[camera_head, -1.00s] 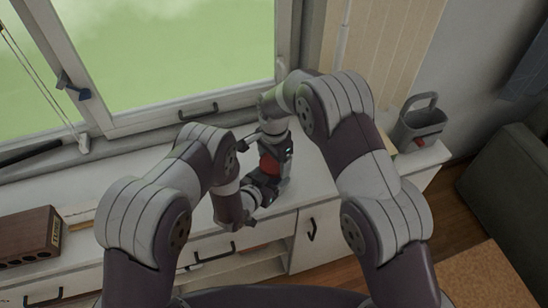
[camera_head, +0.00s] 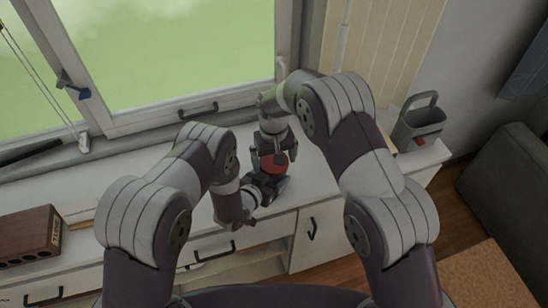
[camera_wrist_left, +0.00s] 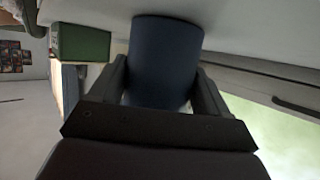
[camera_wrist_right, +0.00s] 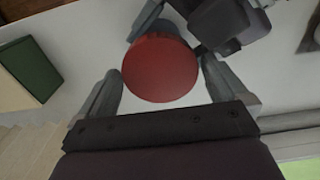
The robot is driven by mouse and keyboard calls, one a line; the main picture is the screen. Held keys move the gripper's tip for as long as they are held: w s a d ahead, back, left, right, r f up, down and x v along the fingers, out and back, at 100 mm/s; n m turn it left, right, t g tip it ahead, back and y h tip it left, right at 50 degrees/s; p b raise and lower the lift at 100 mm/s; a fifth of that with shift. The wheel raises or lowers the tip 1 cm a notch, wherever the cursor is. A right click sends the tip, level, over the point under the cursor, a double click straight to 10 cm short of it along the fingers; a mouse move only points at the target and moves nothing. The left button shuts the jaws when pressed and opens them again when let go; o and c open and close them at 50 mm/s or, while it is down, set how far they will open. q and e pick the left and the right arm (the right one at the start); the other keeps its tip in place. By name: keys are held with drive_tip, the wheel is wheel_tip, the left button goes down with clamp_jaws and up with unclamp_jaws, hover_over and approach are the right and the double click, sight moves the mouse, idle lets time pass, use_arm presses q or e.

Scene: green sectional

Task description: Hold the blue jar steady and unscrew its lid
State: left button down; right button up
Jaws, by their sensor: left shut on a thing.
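The blue jar (camera_wrist_left: 165,62) fills the space between the fingers of my left gripper (camera_wrist_left: 160,85), which is shut on it. In the head view my left gripper (camera_head: 268,184) is low beside the jar, whose body is mostly hidden there. The jar's round red lid (camera_wrist_right: 160,68) faces the right wrist camera, and it also shows in the head view (camera_head: 275,168). My right gripper (camera_wrist_right: 161,80) is open, with one finger on each side of the lid and narrow gaps showing. In the head view my right gripper (camera_head: 271,158) is just above the lid.
The white cabinet top (camera_head: 160,165) runs below the window. A brown wooden block (camera_head: 28,236) is at its left, and a grey handled container (camera_head: 420,122) at its right end. A green box (camera_wrist_right: 28,70) shows in both wrist views.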

drive_tip(key=shift+r, duration=2.4)
drive_tip(key=r+m, duration=0.2)
drive_tip(key=m, duration=0.1)
drive_tip(key=shift+w+a+r, duration=0.15)
drive_tip(key=shift+w+r, duration=0.1)
drive_tip(key=shift+w, duration=0.05)
drive_tip(key=m, duration=0.4)
drive_tip(key=shift+s+r, duration=0.2)
drive_tip(key=shift+r, duration=0.2)
drive_tip(key=shift+s+f+m, duration=0.1)
drive_tip(key=shift+f+m, duration=0.05)
drive_tip(key=shift+m, duration=0.65)
wheel_tip(320, 180, down, 8)
drive_tip(key=shift+r, duration=0.1)
drive_tip(key=c, duration=1)
drive_tip(key=n, duration=0.9)
drive_tip(key=shift+n, duration=0.4)
